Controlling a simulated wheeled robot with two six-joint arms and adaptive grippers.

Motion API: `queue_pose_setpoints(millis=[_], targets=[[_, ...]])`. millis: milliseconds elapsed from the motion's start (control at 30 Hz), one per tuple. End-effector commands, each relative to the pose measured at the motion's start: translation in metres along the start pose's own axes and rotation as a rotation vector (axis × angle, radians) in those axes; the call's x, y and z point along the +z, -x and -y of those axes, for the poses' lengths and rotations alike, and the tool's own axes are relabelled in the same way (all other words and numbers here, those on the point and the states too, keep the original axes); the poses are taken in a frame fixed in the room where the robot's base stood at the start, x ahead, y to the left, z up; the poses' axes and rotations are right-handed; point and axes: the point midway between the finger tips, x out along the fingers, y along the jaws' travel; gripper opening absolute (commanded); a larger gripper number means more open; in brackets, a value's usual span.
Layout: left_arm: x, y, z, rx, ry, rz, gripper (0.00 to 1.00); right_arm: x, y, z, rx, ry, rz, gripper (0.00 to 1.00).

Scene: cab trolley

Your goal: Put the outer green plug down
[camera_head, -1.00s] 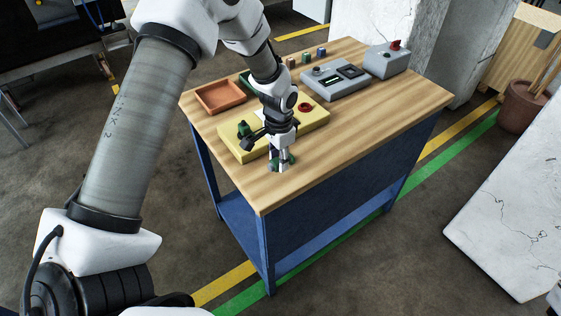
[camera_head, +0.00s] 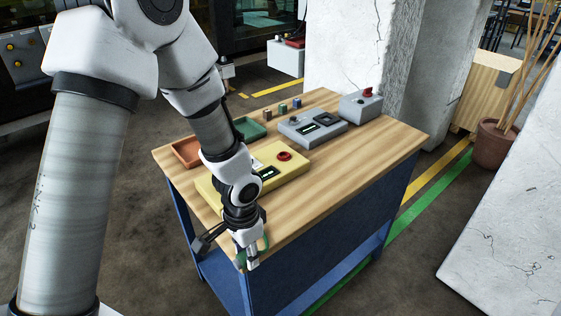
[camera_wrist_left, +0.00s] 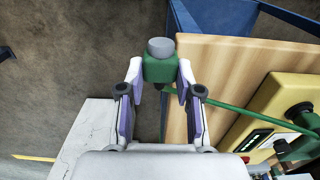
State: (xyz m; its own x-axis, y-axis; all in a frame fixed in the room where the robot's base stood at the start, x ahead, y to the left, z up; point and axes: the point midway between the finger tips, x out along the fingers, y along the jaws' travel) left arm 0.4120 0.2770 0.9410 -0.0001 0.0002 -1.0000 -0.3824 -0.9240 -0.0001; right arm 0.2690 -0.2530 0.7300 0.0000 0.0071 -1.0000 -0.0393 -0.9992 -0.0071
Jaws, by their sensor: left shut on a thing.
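My left gripper (camera_head: 252,260) is shut on a green plug with a grey round end, which shows clearly in the left wrist view (camera_wrist_left: 160,68). It holds the plug at the near corner of the wooden tabletop (camera_head: 335,190). In the wrist view the plug overlaps the table edge, with bare floor to its left. Its height over the table is hard to tell. A green cable (camera_wrist_left: 228,104) runs from the plug towards the yellow box (camera_head: 284,172). A second, dark green plug (camera_wrist_left: 299,110) sits at that box. My right gripper is not in view.
An orange tray (camera_head: 186,152) and a green tray (camera_head: 250,128) lie behind the yellow box. The table's front right is clear.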

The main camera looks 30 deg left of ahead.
Motion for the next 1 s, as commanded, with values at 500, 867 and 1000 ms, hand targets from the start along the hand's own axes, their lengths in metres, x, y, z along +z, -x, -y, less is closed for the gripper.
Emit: queue_pose_setpoints(millis=[500, 867, 1000], targets=[[-0.019, 0.004, -0.011, 0.003, -0.001, -0.008, 0.00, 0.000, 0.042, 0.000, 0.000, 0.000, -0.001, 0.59], [-0.082, -0.002, 0.079, -0.001, 0.004, -0.006, 0.00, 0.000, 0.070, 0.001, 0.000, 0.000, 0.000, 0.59], [-0.100, -0.007, 0.103, -0.002, 0.002, -0.005, 0.00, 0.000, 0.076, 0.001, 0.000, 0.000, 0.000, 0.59]])
